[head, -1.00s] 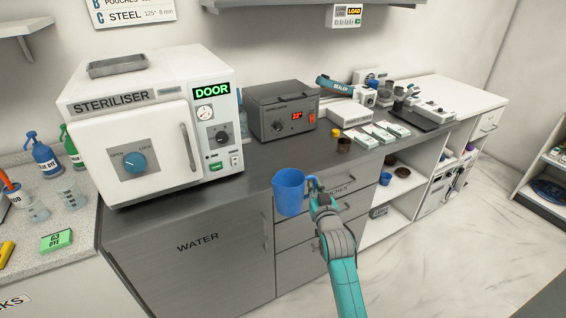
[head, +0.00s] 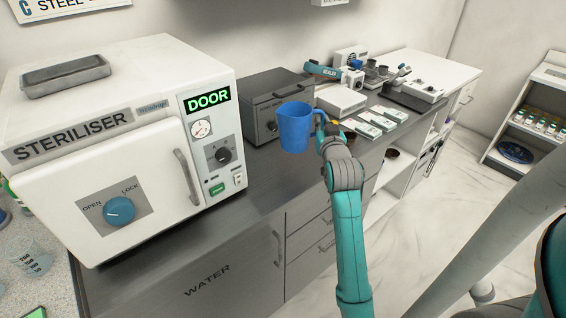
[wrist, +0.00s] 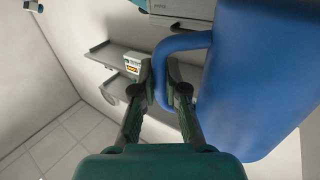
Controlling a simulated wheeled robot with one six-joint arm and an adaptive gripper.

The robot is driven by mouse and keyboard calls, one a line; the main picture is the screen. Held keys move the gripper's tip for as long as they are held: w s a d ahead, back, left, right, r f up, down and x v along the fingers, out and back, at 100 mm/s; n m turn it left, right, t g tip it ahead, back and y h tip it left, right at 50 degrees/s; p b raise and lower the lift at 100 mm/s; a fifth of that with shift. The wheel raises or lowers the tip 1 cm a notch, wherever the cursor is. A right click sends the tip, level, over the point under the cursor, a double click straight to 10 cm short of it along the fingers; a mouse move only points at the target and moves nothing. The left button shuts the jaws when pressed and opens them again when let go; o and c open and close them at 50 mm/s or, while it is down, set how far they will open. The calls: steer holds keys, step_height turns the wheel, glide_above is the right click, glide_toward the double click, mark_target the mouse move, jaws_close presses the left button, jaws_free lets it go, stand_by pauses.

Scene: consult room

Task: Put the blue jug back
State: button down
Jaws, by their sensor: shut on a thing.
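The blue jug (head: 295,128) is upright in my gripper (head: 326,126), in front of the grey control box and over the dark counter in the head view. My gripper is shut on the jug's handle, at the jug's right side. In the wrist view the jug (wrist: 258,80) fills the right side, and its handle passes between the fingers of my gripper (wrist: 160,88). The jug appears held clear of the counter, though its exact height is hard to tell.
The white steriliser (head: 120,140) stands left on the dark counter (head: 255,200), its door closed. The grey control box (head: 265,100) is behind the jug. A sealer (head: 323,70), white packets (head: 375,121) and small instruments crowd the right. A shelf unit (head: 525,125) stands far right.

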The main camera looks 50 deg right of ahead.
steer(key=shift+w+f, duration=0.1)
steer(key=shift+f, duration=4.75)
steer(key=shift+f, duration=0.15)
steer(key=c, duration=1.2)
jaws_free()
steer(key=v, duration=1.2)
